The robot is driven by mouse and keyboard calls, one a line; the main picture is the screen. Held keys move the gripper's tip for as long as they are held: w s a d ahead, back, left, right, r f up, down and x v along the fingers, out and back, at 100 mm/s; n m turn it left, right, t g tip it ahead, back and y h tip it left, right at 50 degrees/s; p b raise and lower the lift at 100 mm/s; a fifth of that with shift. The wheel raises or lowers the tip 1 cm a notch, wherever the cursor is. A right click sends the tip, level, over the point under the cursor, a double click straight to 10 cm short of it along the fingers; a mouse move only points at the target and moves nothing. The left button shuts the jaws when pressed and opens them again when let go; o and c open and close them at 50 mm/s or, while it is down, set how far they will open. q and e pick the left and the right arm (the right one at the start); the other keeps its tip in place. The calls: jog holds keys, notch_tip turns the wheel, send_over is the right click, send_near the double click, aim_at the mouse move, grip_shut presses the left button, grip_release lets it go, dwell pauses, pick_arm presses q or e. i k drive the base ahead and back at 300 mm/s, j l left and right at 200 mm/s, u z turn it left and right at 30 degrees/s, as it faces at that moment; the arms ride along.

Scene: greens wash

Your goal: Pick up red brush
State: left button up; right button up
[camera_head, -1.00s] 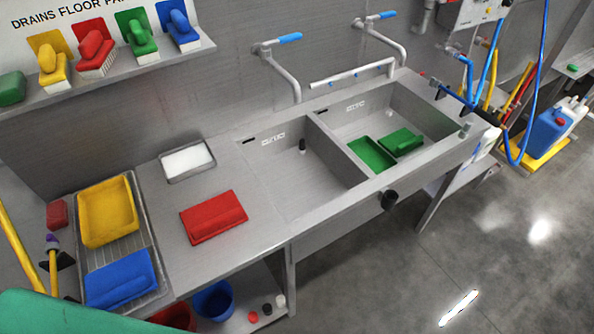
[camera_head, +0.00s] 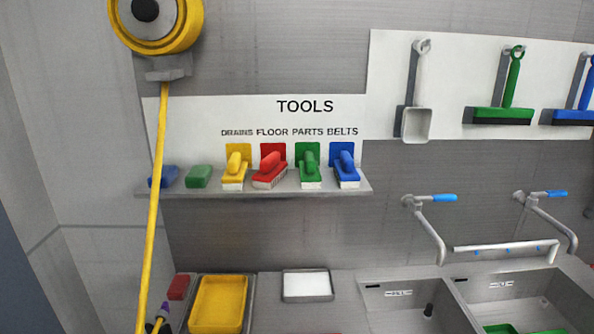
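The red brush (camera_head: 271,168) sits on the wall shelf (camera_head: 340,189), in front of a red square on the white board. It has a red handle on top and pale bristles below. A yellow brush (camera_head: 234,171) stands to its left and a green brush (camera_head: 308,169) to its right. A blue brush (camera_head: 344,170) is at the shelf's right end. Neither of my grippers shows in the head view.
A yellow hose (camera_head: 153,215) hangs from a reel (camera_head: 157,22) at the left. Below the shelf are a yellow tray (camera_head: 218,304), a white tray (camera_head: 307,285) and the sinks (camera_head: 405,292). Taps (camera_head: 428,225) stand right of the shelf. Squeegees hang at upper right.

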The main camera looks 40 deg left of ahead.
aim_at(272, 171)
jog(key=l+u, duration=0.15)
jog(key=u, duration=1.2)
jog(key=k+j, duration=0.05)
